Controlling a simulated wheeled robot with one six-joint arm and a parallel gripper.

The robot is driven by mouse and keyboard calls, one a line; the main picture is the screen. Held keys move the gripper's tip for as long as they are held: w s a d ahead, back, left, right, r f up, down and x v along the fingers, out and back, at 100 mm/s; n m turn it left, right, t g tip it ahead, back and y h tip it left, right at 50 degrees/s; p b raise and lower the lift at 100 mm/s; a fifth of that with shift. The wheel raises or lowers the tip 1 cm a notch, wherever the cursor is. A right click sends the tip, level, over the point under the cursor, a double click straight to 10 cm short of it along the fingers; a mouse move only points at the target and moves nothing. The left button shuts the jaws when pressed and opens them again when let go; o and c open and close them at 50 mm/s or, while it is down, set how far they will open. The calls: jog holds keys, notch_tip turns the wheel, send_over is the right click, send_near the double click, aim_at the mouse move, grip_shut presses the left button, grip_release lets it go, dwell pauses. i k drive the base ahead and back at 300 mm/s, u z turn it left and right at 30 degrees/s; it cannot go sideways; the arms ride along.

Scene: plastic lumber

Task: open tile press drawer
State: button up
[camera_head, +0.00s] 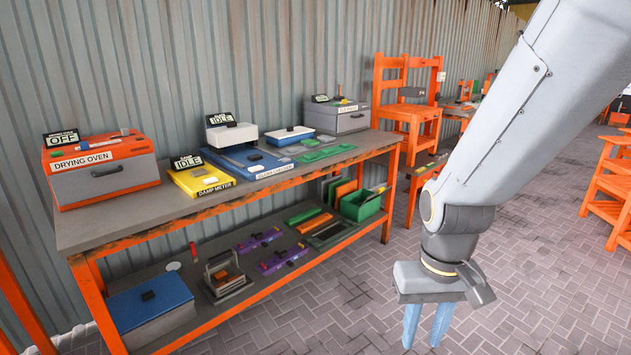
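A grey box-shaped machine (339,118) stands at the far right end of the bench top, against the wall. Its small label looks like it ends in "PRESS", but it is too small to read surely. Its front, with a dark handle, looks shut. My gripper (423,335) hangs pointing down at the lower right, in front of the bench's right end and apart from everything. Its two blue fingers are spread with nothing between them. The fingertips are near the bottom of the view.
The orange-framed bench (130,228) also carries an orange drying oven (103,178), a yellow damp meter (201,179) and a blue device (243,160). Its lower shelf holds a blue box (150,309) and a green bin (361,204). The paved floor in front is clear.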

aim_at(346, 121)
jog(key=i, duration=2.4)
jog(key=z, duration=0.15)
